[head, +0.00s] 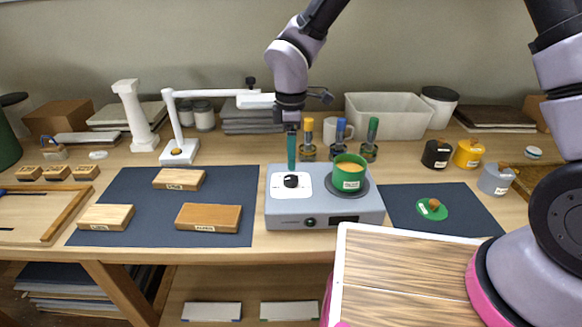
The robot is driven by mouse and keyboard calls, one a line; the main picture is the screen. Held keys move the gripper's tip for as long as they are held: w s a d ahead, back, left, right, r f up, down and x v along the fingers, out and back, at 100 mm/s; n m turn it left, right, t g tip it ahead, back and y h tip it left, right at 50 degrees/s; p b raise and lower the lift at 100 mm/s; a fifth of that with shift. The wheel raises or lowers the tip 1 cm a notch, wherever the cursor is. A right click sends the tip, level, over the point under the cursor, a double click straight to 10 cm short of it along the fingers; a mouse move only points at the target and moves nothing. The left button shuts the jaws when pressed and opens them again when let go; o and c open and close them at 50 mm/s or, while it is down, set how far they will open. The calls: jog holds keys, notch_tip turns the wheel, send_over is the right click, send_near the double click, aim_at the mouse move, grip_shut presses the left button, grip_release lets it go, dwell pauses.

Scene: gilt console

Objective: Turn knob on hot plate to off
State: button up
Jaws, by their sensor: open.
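The hot plate (285,212) is a grey box in the middle of the bench. Its black knob (291,181) sits on a white panel on the left of the top. Fine markings around the knob are too small to read. A green pot (350,174) stands on the round dark plate to the right of the knob. My gripper (291,166) points straight down with its teal fingers just above or behind the knob. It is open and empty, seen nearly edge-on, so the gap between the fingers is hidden. I see a small space between the fingertips and the knob.
Jars with yellow, blue and green handles (372,134) stand close behind the hot plate. A white lamp arm (215,94) reaches near my wrist. Wooden blocks (208,217) lie on the left dark mat; a green lid (432,209) lies on the right mat.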

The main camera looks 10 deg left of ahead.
jog(key=shift+r, duration=1.9)
